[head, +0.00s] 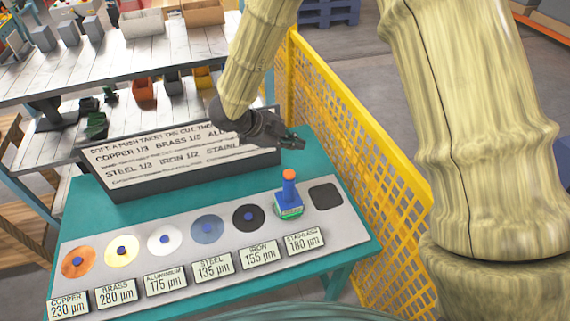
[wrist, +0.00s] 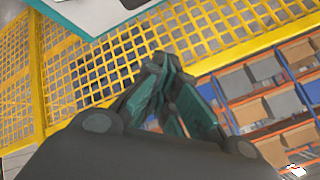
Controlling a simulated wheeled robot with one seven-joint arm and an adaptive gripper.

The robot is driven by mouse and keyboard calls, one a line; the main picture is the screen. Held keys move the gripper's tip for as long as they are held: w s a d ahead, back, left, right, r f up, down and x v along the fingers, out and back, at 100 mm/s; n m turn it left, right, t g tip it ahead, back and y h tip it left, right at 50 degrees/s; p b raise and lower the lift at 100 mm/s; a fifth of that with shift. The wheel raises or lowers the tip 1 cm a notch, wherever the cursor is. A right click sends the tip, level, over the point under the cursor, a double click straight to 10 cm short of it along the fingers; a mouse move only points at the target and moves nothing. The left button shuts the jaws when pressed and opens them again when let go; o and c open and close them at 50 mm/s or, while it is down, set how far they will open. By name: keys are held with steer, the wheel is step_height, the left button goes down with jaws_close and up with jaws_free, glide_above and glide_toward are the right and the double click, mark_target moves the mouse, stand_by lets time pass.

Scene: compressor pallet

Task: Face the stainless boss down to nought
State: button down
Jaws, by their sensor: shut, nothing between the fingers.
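A tool with an orange top, blue handle and green base (head: 289,198) stands upright on the grey panel, behind the label reading STAINLESS 180 µm (head: 304,241). Any stainless boss there is hidden beneath it. My gripper (head: 300,142) is shut and empty, in the air above and behind the tool. The wrist view shows its closed fingers (wrist: 160,62) against yellow mesh, with no tool in that view. A black square pad (head: 326,196) lies right of the tool.
Several discs with blue centres, such as the iron one (head: 248,217), line the teal bench (head: 90,190). A lettered board (head: 180,168), partly hidden by my arm, stands behind them. A yellow mesh fence (head: 385,170) runs close along the bench's right side.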

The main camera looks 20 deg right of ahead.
steer(key=b, duration=0.5)
glide_above(290, 175)
step_height(290, 175, down, 6)
steer(key=shift+r, duration=0.1)
steer(key=shift+d+f+b, duration=0.1)
steer(key=shift+f+b, duration=0.35)
steer(key=shift+f, duration=0.95)
steer(key=shift+f, duration=0.1)
stand_by(0.5)
steer(key=shift+f, duration=0.3)
steer(key=shift+f+b, duration=0.3)
steer(key=shift+f, duration=0.4)
stand_by(1.1)
steer(key=shift+r, duration=0.1)
steer(key=shift+r+p, duration=0.9)
steer(key=shift+r, duration=0.15)
